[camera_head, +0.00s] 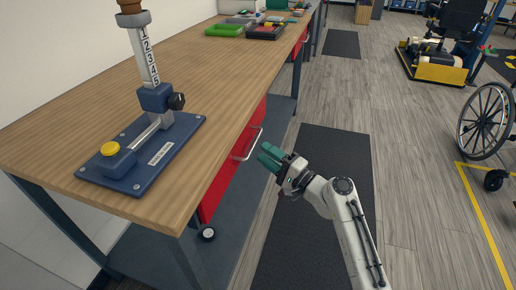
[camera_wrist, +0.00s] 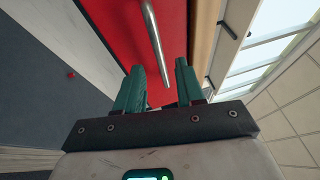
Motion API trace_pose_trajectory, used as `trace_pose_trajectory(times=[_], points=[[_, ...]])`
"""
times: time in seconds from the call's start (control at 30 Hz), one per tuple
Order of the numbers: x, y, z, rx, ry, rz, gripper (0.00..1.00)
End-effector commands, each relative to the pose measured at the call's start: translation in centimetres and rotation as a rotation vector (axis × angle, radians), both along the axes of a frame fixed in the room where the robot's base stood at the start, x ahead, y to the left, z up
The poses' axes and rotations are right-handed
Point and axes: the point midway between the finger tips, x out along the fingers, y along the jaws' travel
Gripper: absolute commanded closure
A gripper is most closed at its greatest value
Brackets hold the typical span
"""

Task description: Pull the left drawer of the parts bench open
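The parts bench (camera_head: 205,75) has a wooden top and a red drawer front (camera_head: 218,186) under its near end, with a silver bar handle (camera_head: 248,145). The drawer looks closed. My gripper (camera_head: 268,156), with teal fingers, is just right of this handle and apart from it in the head view. In the wrist view, the red drawer front (camera_wrist: 108,25) and the bar handle (camera_wrist: 155,40) lie ahead of my gripper (camera_wrist: 158,80). The fingers are apart with nothing between them. The handle's lower end is just beyond the gap between the fingertips.
A blue measuring stand (camera_head: 150,150) stands on the near bench top. Green and dark trays (camera_head: 225,30) lie farther back. Another red front (camera_head: 300,42) shows farther along the bench. A dark mat (camera_head: 318,210) covers the floor beside it. A wheelchair (camera_head: 485,125) stands at the right.

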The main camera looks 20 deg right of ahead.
Motion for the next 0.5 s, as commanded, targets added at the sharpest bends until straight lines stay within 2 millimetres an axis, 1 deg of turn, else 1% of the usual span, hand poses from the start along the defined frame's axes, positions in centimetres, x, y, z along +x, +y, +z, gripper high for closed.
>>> trace_pose_trajectory(times=[0.03,0.1,0.2,0.33,0.5], points=[[0.8,0.5,0.1,-0.002,0.0,0.003,0.62],[1.6,0.9,0.3,-0.002,0.0,0.001,0.62],[2.5,1.5,0.5,-0.002,0.0,0.002,0.62],[3.1,1.9,0.6,-0.001,0.0,0.001,0.62],[3.3,2.0,0.6,-0.001,0.0,0.0,0.62]])
